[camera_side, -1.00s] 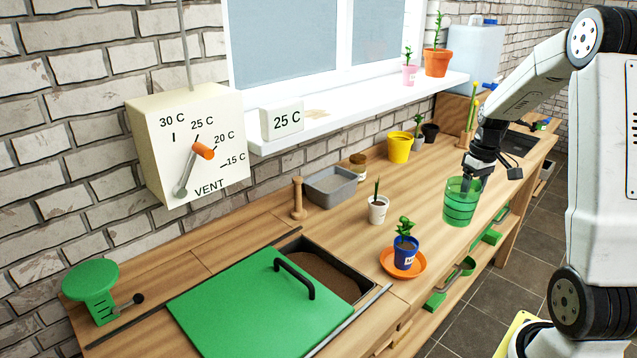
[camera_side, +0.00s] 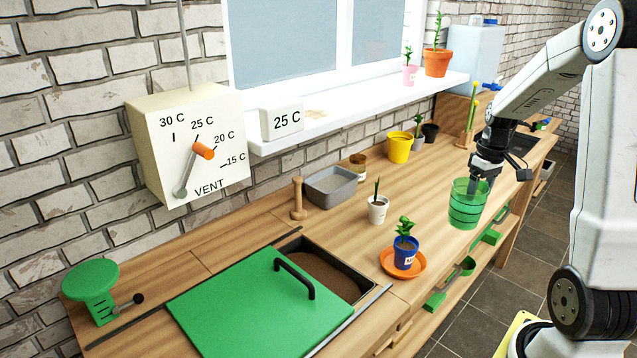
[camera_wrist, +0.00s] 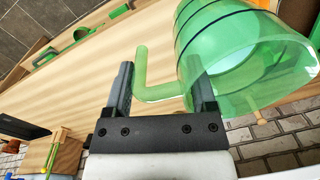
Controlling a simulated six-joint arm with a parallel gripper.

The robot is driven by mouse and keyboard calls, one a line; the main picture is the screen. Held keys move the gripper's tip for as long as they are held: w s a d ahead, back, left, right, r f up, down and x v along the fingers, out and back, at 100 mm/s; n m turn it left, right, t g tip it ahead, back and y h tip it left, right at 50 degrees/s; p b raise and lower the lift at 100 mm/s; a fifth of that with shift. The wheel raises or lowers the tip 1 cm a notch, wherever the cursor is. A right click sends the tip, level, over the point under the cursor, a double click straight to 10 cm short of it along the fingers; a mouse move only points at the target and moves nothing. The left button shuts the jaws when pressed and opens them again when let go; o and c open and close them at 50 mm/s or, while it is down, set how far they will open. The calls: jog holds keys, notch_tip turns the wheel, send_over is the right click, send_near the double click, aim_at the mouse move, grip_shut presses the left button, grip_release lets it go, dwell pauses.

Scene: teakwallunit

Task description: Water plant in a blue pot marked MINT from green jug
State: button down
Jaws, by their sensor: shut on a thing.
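The green see-through jug (camera_side: 465,209) with dark ring marks is in my gripper (camera_side: 481,180), above the right front of the bench in the side view. The jug looks close to upright. In the wrist view my gripper (camera_wrist: 165,95) is shut on the jug's green handle (camera_wrist: 142,75), and the jug (camera_wrist: 225,55) fills the upper right. The blue pot (camera_side: 405,254) with a partly readable white label and a small green plant (camera_side: 405,226) stands on an orange saucer (camera_side: 390,268), left of and below the jug. The jug and the pot are apart.
A white pot (camera_side: 378,212) with a sprout stands behind the blue pot. A yellow pot (camera_side: 399,147), a grey tray (camera_side: 331,187) and a wooden dibber (camera_side: 298,199) stand further back. A green sliding lid (camera_side: 255,310) is at front left. Bench space between jug and blue pot is clear.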

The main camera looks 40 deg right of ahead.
jog(key=shift+w, duration=0.1)
jog(key=w+a+r+n, duration=0.2)
jog(key=w+n, duration=0.1)
jog(key=w, duration=0.3)
jog(key=w+a+r+n, duration=0.1)
jog(key=w+a+n, duration=0.1)
jog(key=w, duration=0.3)
jog(key=shift+w+a+r+n, duration=0.4)
jog(key=shift+n, duration=0.1)
jog(key=shift+s+a+f+t+h, duration=0.1)
jog(key=shift+f+t+h, duration=0.25)
jog(key=shift+h, duration=0.85)
jog(key=shift+w+a+f+t+h, duration=0.1)
jog(key=shift+t+h, duration=0.4)
jog(key=shift+h, duration=0.7)
jog(key=shift+s+f+t+h, duration=0.1)
jog(key=shift+f+t+h, duration=0.25)
jog(key=shift+h, duration=0.85)
jog(key=shift+a+r, duration=0.1)
jog(key=shift+r, duration=0.1)
